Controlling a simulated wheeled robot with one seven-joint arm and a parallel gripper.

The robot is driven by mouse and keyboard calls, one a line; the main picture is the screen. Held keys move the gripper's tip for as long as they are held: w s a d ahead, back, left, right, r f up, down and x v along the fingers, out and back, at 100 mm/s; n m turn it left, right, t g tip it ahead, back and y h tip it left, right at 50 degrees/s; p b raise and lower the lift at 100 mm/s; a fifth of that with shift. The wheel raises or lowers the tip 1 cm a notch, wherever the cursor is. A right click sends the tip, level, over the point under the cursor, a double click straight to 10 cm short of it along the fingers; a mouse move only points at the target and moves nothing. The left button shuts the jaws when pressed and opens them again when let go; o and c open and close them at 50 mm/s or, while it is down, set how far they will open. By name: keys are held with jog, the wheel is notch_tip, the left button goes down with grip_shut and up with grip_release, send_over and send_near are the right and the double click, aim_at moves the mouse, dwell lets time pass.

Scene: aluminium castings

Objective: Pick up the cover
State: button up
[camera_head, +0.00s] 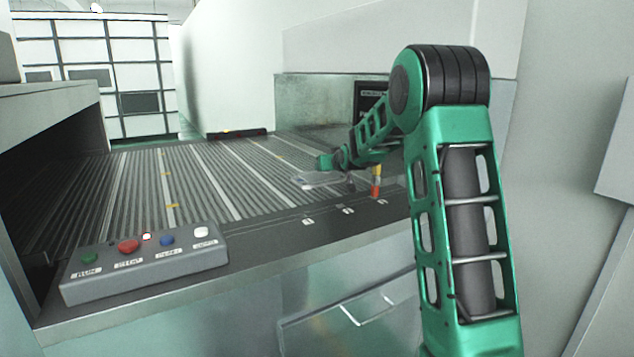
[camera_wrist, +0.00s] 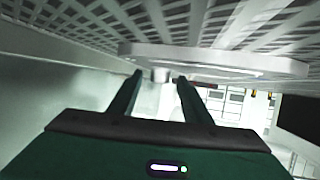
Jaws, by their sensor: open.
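The cover (camera_head: 318,181) is a flat, pale metal piece lying on the ribbed conveyor near its front right edge. I cannot tell whether the fingers touch the knob or plate. In the head view my gripper (camera_head: 333,165) is small, just above the cover, and hides part of it.
The ribbed conveyor (camera_head: 215,180) is mostly bare to the left of the cover. A grey button box (camera_head: 145,262) stands at its front left. A small red and yellow post (camera_head: 376,182) stands close to the right of the cover. A metal wall (camera_head: 315,100) rises behind.

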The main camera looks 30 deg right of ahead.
grip_shut()
jog(key=shift+r, duration=0.1)
